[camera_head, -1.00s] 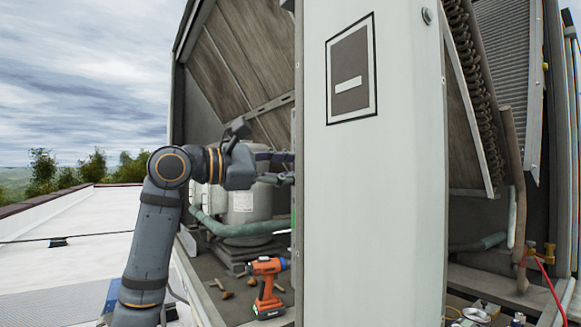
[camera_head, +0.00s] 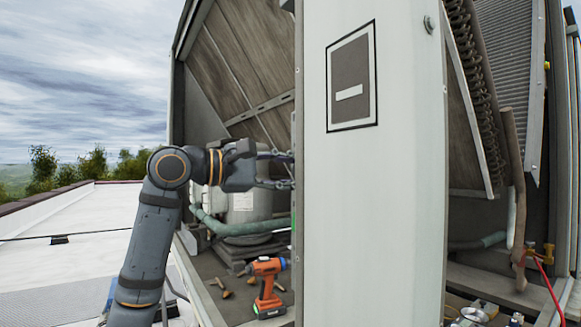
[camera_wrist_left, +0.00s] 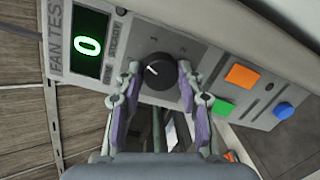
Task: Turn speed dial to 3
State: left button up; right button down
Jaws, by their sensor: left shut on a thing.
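The black round speed dial (camera_wrist_left: 158,80) is on a grey control panel in the left wrist view. Its white mark points to the upper left of that picture. A green 0 glows on the display (camera_wrist_left: 88,45) beside it. My left gripper (camera_wrist_left: 158,88) is shut on the dial, one purple-padded finger at each side. In the head view my left gripper (camera_head: 288,170) reaches behind the edge of the pale cabinet post, which hides its fingertips, the dial and the panel there. My right gripper is not in view.
The pale post (camera_head: 400,200) stands close to the fingers. An orange drill (camera_head: 267,285) stands on the cabinet floor below. Orange (camera_wrist_left: 242,76), green (camera_wrist_left: 222,106) and blue (camera_wrist_left: 284,110) buttons are right of the dial. Open white roof lies at the left.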

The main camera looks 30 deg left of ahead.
pick_arm(q)
jog(key=shift+d+f+m+t+y+p, duration=0.1)
jog(key=shift+m+t+y+p, duration=0.35)
jog(key=shift+m, duration=4.4)
jog(key=shift+a+f+m+t+y+p, duration=0.15)
jog(key=shift+m+y+p, duration=0.55)
jog(key=shift+m, duration=4.1)
jog(key=shift+d+m+t+y+p, duration=0.15)
jog(key=shift+m+t+y+p, duration=0.4)
jog(key=shift+m, duration=4.3)
jog(key=shift+g, duration=0.25)
jog(key=o, duration=1.2)
